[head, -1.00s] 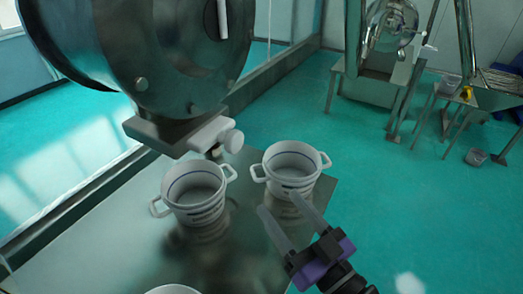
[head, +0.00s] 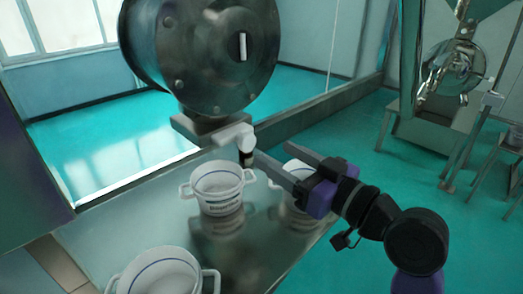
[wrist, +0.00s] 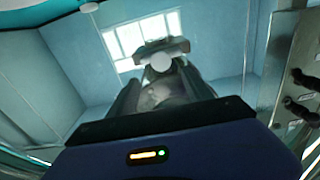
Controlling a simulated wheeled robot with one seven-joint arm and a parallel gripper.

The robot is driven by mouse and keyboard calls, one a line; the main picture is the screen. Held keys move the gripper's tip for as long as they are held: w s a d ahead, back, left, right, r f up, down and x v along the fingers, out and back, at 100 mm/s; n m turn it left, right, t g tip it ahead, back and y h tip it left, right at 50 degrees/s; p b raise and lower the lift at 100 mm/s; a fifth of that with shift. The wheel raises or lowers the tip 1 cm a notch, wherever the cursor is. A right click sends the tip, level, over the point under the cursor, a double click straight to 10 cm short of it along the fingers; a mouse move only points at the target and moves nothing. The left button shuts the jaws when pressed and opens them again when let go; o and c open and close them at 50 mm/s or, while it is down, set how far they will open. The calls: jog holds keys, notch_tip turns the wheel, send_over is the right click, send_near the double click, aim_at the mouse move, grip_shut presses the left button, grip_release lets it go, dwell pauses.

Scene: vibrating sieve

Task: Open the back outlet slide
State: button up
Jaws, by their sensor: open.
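The dark metal sieve drum (head: 200,45) stands above the table at the upper left of the head view. Under its near side is an outlet block (head: 195,125) with a pale slide and rounded knob (head: 236,137) sticking out to the right. My gripper (head: 273,153) is open and empty. Its fingertips point left at the knob, just right of it; I cannot tell whether they touch it. In the wrist view, a pale round knob (wrist: 161,62) below a grey bar (wrist: 165,46) shows ahead, between the lines of the two fingers.
A white bucket (head: 217,190) stands on the metal table (head: 245,245) below the outlet. A second bucket (head: 300,170) is partly hidden behind my gripper. A third bucket (head: 155,275) is at the front left. Another machine (head: 450,75) stands at the back right.

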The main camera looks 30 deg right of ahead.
aim_at(249, 144)
jog(key=shift+f+p+x, duration=0.2)
jog(key=shift+p+x, duration=0.35)
jog(key=shift+x, duration=1.4)
jog(key=shift+f+p+x, duration=0.15)
jog(key=shift+p+x, duration=0.35)
jog(key=shift+x, duration=1.5)
jog(key=shift+a, duration=0.2)
grip_shut()
